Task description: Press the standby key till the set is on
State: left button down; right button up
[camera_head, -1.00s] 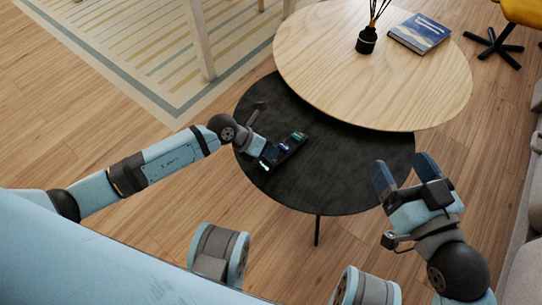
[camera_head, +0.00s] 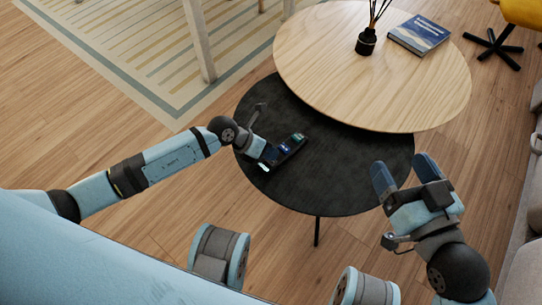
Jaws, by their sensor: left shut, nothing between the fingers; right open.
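A dark remote-like device (camera_head: 289,147) with small lit coloured patches lies on the low black round table (camera_head: 340,185). My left gripper (camera_head: 268,154) is shut and empty, with its tips at the near left end of the device. The fingertips hide part of that end, and I cannot tell whether they touch a key. The standby key cannot be made out at this size. My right gripper (camera_head: 405,177) is open and empty, in front of the black table's right edge. No television set is in view.
A higher pale wooden round table (camera_head: 430,95) overlaps the black table at the back. It bears a blue book (camera_head: 419,34) and a dark reed diffuser (camera_head: 367,41). A yellow chair (camera_head: 524,12) stands at the upper right. The black table's front is clear.

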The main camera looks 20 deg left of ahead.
pick_arm(q)
jog(key=shift+r+p, duration=0.75)
jog(key=shift+r, duration=0.15)
notch_tip(320, 180, up, 5)
jog(key=p, duration=0.5)
jog(key=shift+r, duration=0.1)
jog(key=shift+a, duration=0.15)
dwell(0.4)
